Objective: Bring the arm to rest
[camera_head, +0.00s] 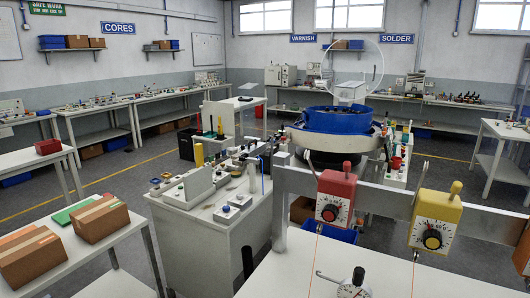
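Neither my left nor my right arm can be made out in the head view, and no gripper shows. The large blue bowl (338,119) stands on a dark round base at the middle right, behind a grey metal rail (386,197). A clear round disc shows above the bowl. I cannot tell whether anything lies in the bowl.
A red dial box (336,197) and a yellow dial box (434,221) hang on the rail. A white bench (232,235) with small devices stands left of the bowl. Cardboard boxes (100,219) lie on the left table. Open floor (130,165) shows behind it.

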